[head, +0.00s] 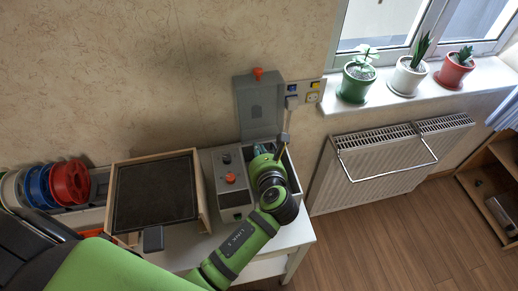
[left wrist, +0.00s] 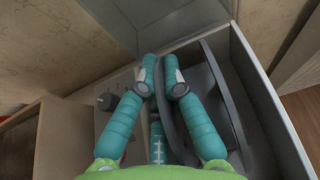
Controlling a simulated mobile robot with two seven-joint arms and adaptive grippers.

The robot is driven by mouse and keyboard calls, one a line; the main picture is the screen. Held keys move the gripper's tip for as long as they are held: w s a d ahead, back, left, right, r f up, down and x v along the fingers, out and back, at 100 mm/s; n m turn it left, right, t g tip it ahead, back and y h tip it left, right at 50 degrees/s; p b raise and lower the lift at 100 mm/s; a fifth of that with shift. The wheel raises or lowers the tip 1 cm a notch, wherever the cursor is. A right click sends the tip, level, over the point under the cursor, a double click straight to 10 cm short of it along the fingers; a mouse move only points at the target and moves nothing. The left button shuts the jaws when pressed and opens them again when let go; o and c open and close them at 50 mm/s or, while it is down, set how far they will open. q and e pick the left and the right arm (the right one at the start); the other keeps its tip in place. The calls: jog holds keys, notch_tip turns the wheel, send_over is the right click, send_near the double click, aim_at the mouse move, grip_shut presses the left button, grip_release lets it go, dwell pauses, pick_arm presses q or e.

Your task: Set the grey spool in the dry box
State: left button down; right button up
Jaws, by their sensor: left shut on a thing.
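The dry box (head: 294,172) is a grey open box at the right end of the white table. Its grey lid (head: 259,108) stands up against the wall. My left gripper (head: 264,148) reaches down into it from above. In the left wrist view, the teal fingers of my left gripper (left wrist: 163,82) are shut on the near flange of the grey spool (left wrist: 227,92). The spool stands on edge between the dry box walls (left wrist: 272,100). I cannot tell whether it touches the bottom. The arm hides the spool in the head view. My right gripper is not in view.
A grey control unit with an orange knob (head: 231,178) stands just left of the dry box. Further left are a wood-framed black panel (head: 155,193) and a rack with red (head: 69,182) and blue spools. A radiator (head: 395,160) is to the right.

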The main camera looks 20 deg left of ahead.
pick_arm(q)
jog(key=c, duration=1.3)
grip_release()
jog(key=shift+s, duration=0.1)
jog(key=v, duration=1.2)
